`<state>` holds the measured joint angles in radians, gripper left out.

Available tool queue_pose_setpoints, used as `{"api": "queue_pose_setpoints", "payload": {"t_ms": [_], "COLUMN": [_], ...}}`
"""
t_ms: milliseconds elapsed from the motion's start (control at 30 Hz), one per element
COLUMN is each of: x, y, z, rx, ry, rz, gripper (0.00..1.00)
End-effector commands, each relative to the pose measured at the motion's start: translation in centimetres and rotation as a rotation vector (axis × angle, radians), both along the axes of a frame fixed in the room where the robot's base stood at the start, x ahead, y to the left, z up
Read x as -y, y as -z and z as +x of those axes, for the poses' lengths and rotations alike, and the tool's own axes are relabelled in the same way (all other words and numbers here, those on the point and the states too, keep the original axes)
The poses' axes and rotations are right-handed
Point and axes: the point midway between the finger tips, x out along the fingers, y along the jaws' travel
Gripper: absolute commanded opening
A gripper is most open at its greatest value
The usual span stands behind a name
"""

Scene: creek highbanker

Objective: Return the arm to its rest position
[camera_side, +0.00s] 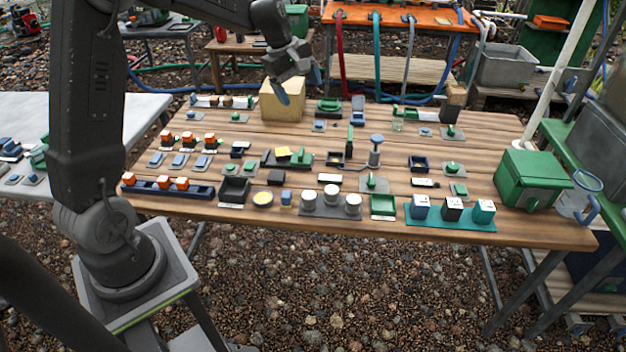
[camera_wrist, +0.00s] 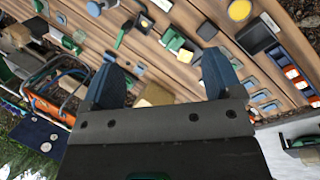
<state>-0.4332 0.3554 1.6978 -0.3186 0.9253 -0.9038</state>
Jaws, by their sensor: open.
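My arm reaches in from the left in the side view, and my gripper (camera_side: 300,88) hangs above the back part of the wooden table (camera_side: 340,228). It is in front of a tan block (camera_side: 268,106) in that view, and I cannot tell whether they touch. In the wrist view the two blue fingers of my gripper (camera_wrist: 165,82) stand wide apart with nothing held between them. Part of the tan block (camera_wrist: 157,95) shows beyond the gap between the fingers.
Many small parts and trays cover the table. A green box (camera_side: 530,180) and a clear jug (camera_side: 578,200) stand at the right end. A teal mat (camera_side: 450,222) with several cubes lies at the front right. A white table (camera_side: 145,110) is at left. Gravel surrounds the tables.

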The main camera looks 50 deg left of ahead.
Motion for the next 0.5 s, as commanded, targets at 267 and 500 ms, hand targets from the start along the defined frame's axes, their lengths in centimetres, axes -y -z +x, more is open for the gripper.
{"api": "queue_pose_setpoints", "payload": {"t_ms": [267,500], "x": [9.4,14.5], "y": [-6.5,-7.6], "z": [-9.3,-18.6], "rx": [0.122,0.217], "ry": [0.542,0.985], "rz": [0.251,0.472], "gripper": [0.85,0.85]}}
